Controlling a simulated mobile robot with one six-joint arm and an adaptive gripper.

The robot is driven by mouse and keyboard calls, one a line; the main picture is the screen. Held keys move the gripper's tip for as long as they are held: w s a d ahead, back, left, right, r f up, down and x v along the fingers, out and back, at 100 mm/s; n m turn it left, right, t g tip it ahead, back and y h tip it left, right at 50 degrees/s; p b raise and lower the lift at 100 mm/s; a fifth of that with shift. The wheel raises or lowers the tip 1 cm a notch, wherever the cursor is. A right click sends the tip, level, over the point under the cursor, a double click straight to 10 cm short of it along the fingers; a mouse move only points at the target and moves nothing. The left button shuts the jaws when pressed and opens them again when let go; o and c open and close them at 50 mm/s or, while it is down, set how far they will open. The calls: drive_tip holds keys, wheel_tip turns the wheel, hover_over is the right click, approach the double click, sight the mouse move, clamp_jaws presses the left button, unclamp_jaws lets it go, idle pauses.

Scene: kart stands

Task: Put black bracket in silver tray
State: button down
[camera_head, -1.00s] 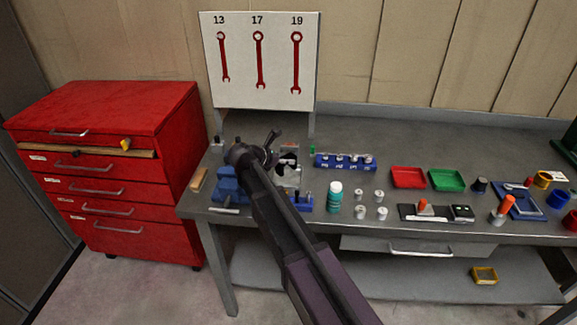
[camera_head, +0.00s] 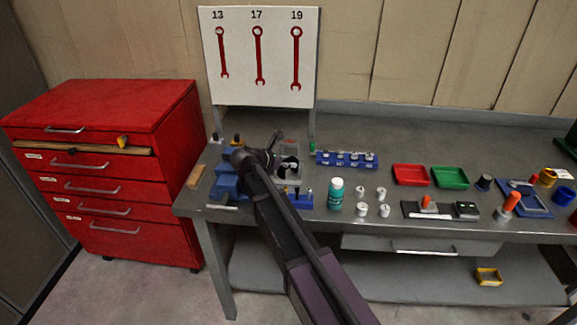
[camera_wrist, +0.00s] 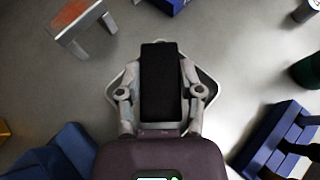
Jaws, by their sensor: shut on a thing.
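The black bracket (camera_wrist: 160,82) fills the middle of the wrist view as a dark upright rectangle. My gripper (camera_wrist: 160,92) is shut on it, with one finger on each side. The silver tray (camera_wrist: 209,84) lies behind the bracket in the wrist view; its pale rim shows on both sides and its middle is hidden. Whether the bracket touches the tray cannot be told. In the head view my gripper (camera_head: 277,155) is over the left part of the bench, and my arm hides much of that spot.
A blue vise (camera_head: 225,182) stands left of my gripper on the workbench (camera_head: 400,145). A blue socket rack (camera_head: 346,158), a teal bottle (camera_head: 336,193) and several metal cylinders are to the right. A grey stand with a reddish top (camera_wrist: 82,28) is close by in the wrist view.

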drive_tip(key=shift+f, duration=0.1)
idle(0.3)
drive_tip(key=shift+c, duration=1.3)
unclamp_jaws()
drive_tip(key=shift+r, duration=0.25)
drive_tip(key=p+v, duration=0.6)
drive_tip(key=v, duration=0.6)
drive_tip(key=shift+s+f, duration=0.1)
drive_tip(key=shift+s, duration=0.05)
